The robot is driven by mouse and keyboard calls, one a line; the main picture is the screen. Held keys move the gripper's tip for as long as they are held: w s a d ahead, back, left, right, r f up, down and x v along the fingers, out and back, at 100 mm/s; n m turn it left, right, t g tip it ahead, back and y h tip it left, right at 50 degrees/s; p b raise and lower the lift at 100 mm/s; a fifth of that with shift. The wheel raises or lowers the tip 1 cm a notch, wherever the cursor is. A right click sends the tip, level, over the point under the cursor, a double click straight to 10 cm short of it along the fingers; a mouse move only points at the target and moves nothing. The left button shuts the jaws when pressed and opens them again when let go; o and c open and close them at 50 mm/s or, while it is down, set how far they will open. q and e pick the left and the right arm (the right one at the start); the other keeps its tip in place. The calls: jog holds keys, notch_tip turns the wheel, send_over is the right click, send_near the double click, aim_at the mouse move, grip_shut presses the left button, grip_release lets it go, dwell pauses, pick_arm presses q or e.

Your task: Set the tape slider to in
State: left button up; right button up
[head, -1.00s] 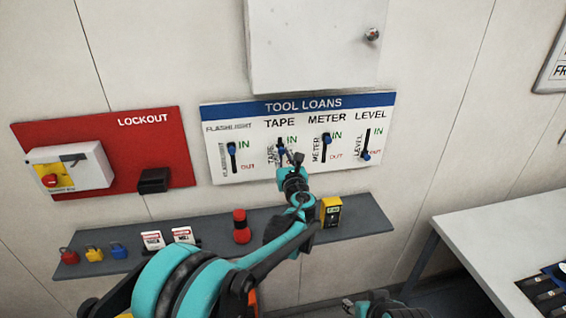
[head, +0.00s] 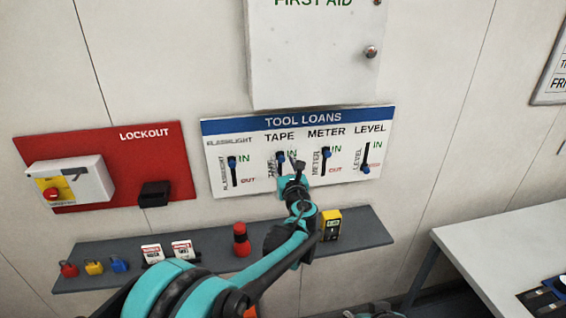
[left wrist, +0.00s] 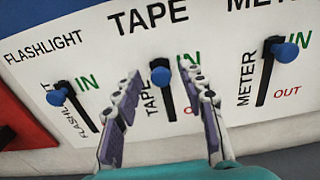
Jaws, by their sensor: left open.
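The tape slider's blue knob (head: 281,156) is at the upper end of its dark slot, beside the green IN, on the white TOOL LOANS board (head: 215,187). It also shows in the left wrist view (left wrist: 160,76). My left gripper (head: 290,166) is at the tape slot, in front of the board. In the left wrist view its open fingers (left wrist: 160,88) stand on either side of the slot, with the knob between the tips. I cannot tell whether a finger touches it. Part of my right arm shows at the bottom edge; its jaws are not clear.
The flashlight knob (head: 231,160) and meter knob (head: 326,152) are up at IN; the level knob (head: 365,169) is down. A grey shelf (head: 215,255) with locks, tags and a yellow meter (head: 330,224) runs below. A white cabinet (head: 310,60) hangs above.

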pick_arm(q)
jog(key=s+d, duration=0.2)
jog(key=s, duration=0.9)
jog(key=shift+s, duration=0.1)
jog(key=s+a+f+n+g+y+b, duration=0.1)
jog(key=s+a+f+n+g+b, duration=0.25)
jog(key=s+a+f+n, duration=0.45)
jog(key=s+a+f+n+g+b, duration=0.35)
jog(key=s+a+n, duration=0.25)
jog(key=a+n, duration=0.5)
jog(key=s+a+f+n+g+h+b, duration=0.1)
jog(key=s+f+n+g+h+b, duration=0.2)
jog(key=s+f+n, duration=1.1)
jog(key=s+h+b, duration=0.1)
jog(key=s, duration=0.2)
jog(key=shift+n+g, duration=0.3)
jog(key=shift+n, duration=0.1)
